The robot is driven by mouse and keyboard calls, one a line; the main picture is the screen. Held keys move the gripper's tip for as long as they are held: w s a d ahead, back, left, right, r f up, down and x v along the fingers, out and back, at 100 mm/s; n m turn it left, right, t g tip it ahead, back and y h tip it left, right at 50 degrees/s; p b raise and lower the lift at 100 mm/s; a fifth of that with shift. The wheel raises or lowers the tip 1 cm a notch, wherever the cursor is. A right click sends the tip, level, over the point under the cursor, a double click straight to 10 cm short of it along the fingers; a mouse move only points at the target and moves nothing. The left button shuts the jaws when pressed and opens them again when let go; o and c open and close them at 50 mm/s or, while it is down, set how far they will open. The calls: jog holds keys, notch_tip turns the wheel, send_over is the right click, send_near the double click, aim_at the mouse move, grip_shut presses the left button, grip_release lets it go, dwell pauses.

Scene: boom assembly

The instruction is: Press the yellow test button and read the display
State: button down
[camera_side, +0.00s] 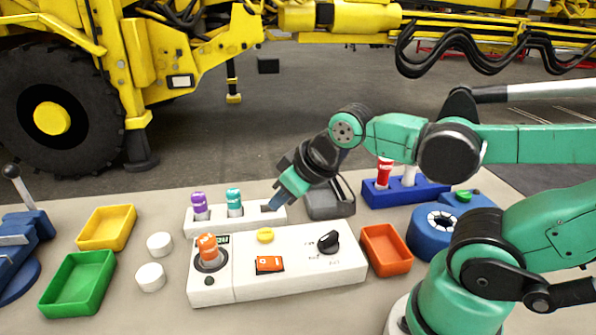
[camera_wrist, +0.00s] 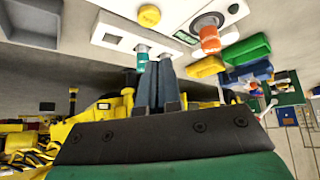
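The white test box (camera_side: 315,285) stands at the front middle of the table. Its round yellow test button (camera_side: 265,235) is on the top near the back edge; it also shows in the wrist view (camera_wrist: 149,15). The small dark display (camera_side: 223,239) is at the box's back left, partly behind the orange plug; in the wrist view the display (camera_wrist: 187,38) is too small to read. My gripper (camera_side: 272,206) points down-left over the right end of the white rack, behind the button and apart from it. In the wrist view its fingers (camera_wrist: 158,68) are together, with nothing seen between them.
An orange plug (camera_side: 208,247) stands in the box's round socket. An orange rocker switch (camera_side: 269,264) and black knob (camera_side: 328,241) are also on top. The white rack (camera_side: 220,222) holds purple and teal plugs. A grey tray (camera_side: 330,203) and orange tray (camera_side: 386,249) are nearby.

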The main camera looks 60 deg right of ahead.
aim_at(269, 235)
jog(key=w+n, duration=0.1)
jog(key=n, duration=0.1)
jog(key=w+d+r+n+t, duration=0.1)
jog(key=n, duration=0.2)
jog(key=w+r+n+t, duration=0.1)
jog(key=w+n, duration=0.1)
jog(key=shift+d+n, duration=0.15)
jog(key=shift+n, duration=0.25)
jog(key=shift+f, duration=4.35)
jog(key=shift+f, duration=0.15)
jog(key=shift+f, duration=0.3)
jog(key=shift+r, duration=0.15)
jog(key=shift+r, duration=0.3)
